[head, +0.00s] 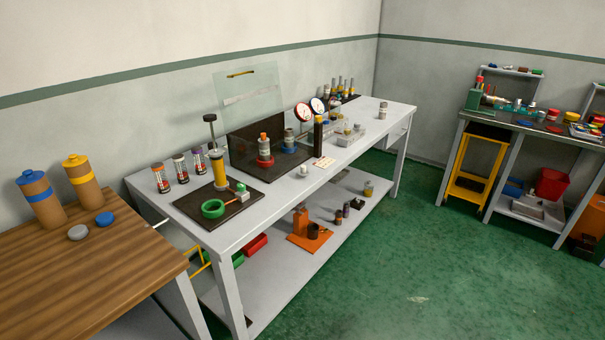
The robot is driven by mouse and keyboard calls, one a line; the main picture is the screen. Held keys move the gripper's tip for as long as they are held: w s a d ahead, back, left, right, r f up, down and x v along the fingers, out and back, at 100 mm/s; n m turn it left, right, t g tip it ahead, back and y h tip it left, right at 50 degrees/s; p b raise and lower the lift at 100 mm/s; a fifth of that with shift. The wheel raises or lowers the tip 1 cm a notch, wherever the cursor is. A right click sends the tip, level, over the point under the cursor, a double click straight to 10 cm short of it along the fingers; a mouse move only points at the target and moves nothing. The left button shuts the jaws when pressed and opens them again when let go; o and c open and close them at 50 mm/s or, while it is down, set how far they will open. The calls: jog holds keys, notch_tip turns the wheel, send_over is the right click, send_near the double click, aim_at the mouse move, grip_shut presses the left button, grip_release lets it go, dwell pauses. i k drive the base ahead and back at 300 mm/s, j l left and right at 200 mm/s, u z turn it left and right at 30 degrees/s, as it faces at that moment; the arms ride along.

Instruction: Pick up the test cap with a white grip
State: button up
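I cannot clearly make out a test cap with a white grip at this distance. A small whitish piece (304,171) stands near the front edge of the long grey bench (270,208), beside a white card with markings (323,162); it is too small to tell what it is. A grey tray (351,138) with small pale and yellowish parts sits farther back on the bench. A grey cylindrical piece (383,110) stands alone near the bench's far end. My gripper is not in view.
A hand pump with a green hose coil (213,209) stands on a dark board. A clear shield (248,100) rises behind a red-based fitting (265,150). A wooden table (85,262) is at left, another workbench (545,128) at right. Green floor (400,260) between is open.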

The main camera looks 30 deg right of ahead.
aim_at(302, 172)
jog(key=i+l+u, duration=0.15)
jog(key=l, duration=0.3)
jog(key=i+l+u, duration=0.2)
jog(key=l, duration=0.25)
jog(key=l+u, duration=0.15)
jog(key=l, duration=0.35)
